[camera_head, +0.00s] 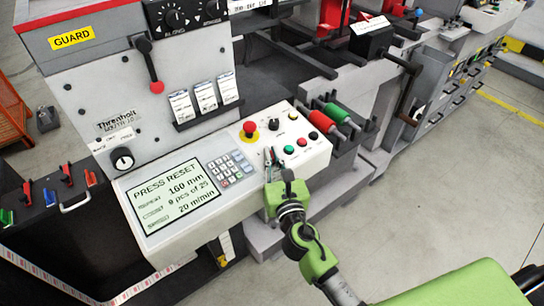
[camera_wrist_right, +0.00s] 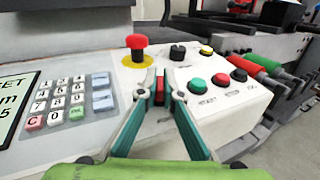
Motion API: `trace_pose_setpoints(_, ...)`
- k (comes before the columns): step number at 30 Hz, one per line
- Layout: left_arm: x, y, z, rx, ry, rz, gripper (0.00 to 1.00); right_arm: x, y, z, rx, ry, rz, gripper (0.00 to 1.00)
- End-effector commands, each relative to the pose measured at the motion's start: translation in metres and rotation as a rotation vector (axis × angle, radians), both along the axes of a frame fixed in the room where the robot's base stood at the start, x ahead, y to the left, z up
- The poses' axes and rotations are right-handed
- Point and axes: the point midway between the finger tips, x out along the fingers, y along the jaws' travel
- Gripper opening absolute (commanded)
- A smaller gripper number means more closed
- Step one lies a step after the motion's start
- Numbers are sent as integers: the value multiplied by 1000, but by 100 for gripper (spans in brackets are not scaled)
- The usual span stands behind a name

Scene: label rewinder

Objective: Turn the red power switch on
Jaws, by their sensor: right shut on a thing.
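The red power switch (camera_wrist_right: 159,88) is a small red rocker on the sloped white control panel (camera_wrist_right: 225,118). In the right wrist view it sits between the two fingertips of my right gripper (camera_wrist_right: 160,82), which is shut on it. In the head view the same gripper (camera_head: 272,156) reaches the panel from below, right of the keypad. The fingers hide the switch's sides, and I cannot tell which way it is tipped. My left gripper is not in view.
A red emergency-stop button (camera_wrist_right: 137,44) on a yellow disc stands just beyond the fingers. A black knob (camera_wrist_right: 178,52) and green button (camera_wrist_right: 196,85) are close by on the right. The keypad (camera_wrist_right: 72,100) and display (camera_head: 176,201) are to the left.

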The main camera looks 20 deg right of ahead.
Motion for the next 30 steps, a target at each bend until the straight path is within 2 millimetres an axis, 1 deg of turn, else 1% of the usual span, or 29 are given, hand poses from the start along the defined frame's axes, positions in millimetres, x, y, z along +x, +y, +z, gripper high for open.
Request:
trace_pose_setpoints(6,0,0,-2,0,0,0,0,0,0,0,5,2,-36,0)
trace_pose_setpoints(18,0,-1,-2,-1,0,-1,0,0,0,0,5,3,-41,0)
trace_pose_setpoints(19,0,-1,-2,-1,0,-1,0,0,0,0,5,3,-41,14)
trace_pose_setpoints(20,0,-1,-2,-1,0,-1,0,0,0,0,5,3,-41,22)
trace_pose_setpoints(21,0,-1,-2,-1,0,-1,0,0,0,0,5,3,-40,24)
trace_pose_setpoints(30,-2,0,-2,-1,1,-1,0,0,0,0,5,2,-39,24)
